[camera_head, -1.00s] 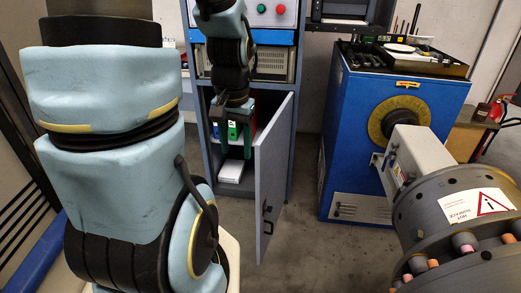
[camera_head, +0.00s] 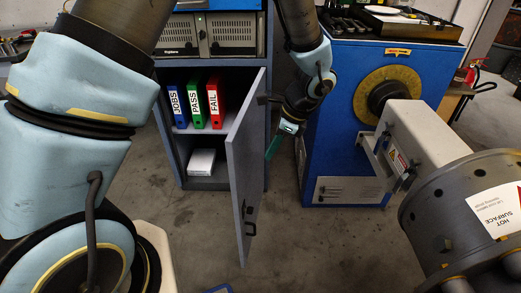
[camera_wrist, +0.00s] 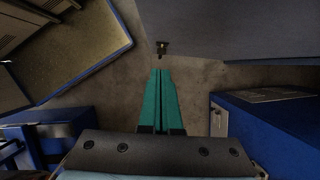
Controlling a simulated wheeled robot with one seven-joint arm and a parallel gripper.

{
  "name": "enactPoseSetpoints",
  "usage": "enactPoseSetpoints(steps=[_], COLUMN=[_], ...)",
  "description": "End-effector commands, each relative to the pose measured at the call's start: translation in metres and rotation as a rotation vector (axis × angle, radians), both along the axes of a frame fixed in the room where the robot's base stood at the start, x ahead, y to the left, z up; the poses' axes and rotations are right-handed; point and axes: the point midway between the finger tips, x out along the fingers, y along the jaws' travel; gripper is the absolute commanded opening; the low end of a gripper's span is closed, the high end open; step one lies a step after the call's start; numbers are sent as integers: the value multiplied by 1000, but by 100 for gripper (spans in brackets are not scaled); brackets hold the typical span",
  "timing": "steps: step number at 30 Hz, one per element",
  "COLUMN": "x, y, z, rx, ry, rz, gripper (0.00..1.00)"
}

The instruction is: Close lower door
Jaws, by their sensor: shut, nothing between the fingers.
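The lower door (camera_head: 245,165) of the grey cabinet (camera_head: 173,150) stands open, swung out towards me and hinged at the right of the opening. Dark handles (camera_head: 250,229) show low near its free edge. My gripper (camera_head: 272,148) is to the right of the door, on its outer side, in front of the gap before the blue machine. Its green fingers are together and empty, pointing down. In the wrist view the shut fingers (camera_wrist: 160,72) point at a small dark fitting (camera_wrist: 162,47) beside a grey panel, which may be the door. I cannot tell whether they touch the door.
Blue, green and red binders (camera_head: 197,105) stand on the cabinet shelf, with a white box (camera_head: 202,162) below. A blue machine (camera_head: 345,125) with a yellow ring stands close to the right. A grey drum (camera_head: 440,220) fills the lower right. Floor before the door is mostly clear.

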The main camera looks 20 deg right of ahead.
Motion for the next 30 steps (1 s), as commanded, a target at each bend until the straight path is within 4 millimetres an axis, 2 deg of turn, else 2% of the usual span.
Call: enactPoseSetpoints(steps=[11, 19, 30], x=[16, 36, 39], y=[26, 53, 58], z=[-72, -71, -72], rx=[4, -1, -1], ry=[3, 1, 0], rz=[4, 5, 4], gripper=[0, 0, 0])
